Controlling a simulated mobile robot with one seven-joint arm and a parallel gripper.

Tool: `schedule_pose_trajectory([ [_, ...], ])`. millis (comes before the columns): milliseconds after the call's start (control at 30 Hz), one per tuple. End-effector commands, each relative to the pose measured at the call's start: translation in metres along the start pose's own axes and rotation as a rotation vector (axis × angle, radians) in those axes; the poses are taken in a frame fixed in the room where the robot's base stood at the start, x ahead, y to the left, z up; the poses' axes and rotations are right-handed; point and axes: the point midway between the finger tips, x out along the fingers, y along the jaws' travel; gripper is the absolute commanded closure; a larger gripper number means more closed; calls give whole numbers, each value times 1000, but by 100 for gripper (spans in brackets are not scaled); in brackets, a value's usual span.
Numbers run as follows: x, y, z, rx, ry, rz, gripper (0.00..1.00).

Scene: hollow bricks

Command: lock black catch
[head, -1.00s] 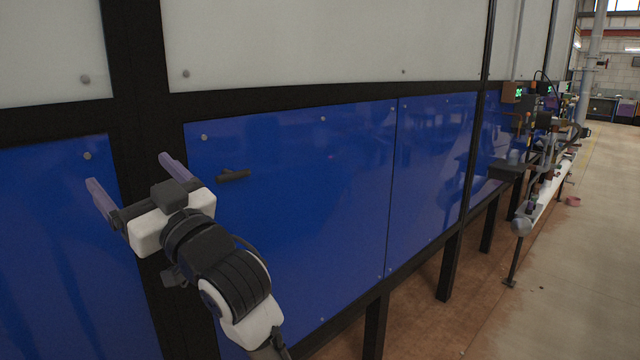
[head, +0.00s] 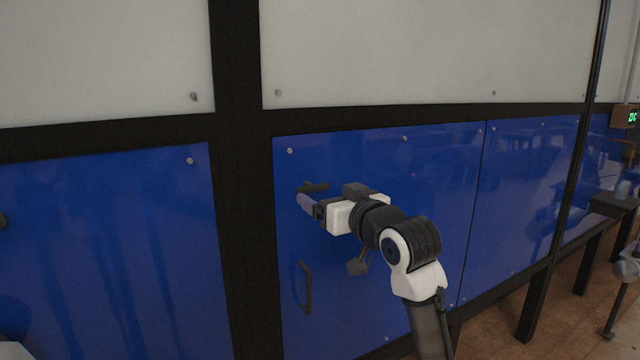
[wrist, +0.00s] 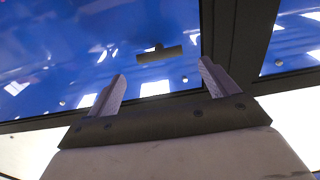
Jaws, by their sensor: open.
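The black catch (head: 316,187) is a short dark bar with a small stub, set on the upper left part of a blue door panel (head: 400,165). It lies roughly level. In the wrist view the catch (wrist: 160,54) shows whole, just beyond the fingertips and between their lines. My gripper (head: 303,200) is in front of the panel by the catch, seen side-on with one finger mostly hidden. In the wrist view my gripper (wrist: 161,70) has its two pale fingers spread wide with nothing between them. Any touch with the catch cannot be told.
A black upright handle (head: 305,287) sits on the same door below the catch. A black frame post (head: 236,200) runs along the door's left edge. White panels (head: 400,50) are above. A bench (head: 615,203) stands at the far right.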

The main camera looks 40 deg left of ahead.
Motion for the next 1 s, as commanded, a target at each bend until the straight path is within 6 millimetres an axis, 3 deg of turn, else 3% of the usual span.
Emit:
schedule_pose_trajectory([
  [100, 23, 0, -2, 0, -2, -1, 15],
  [300, 44, 0, -1, -1, 0, 0, 15],
  [667, 49, 0, 0, -1, 1, 0, 15],
  [1000, 49, 0, 0, -1, 1, 0, 58],
])
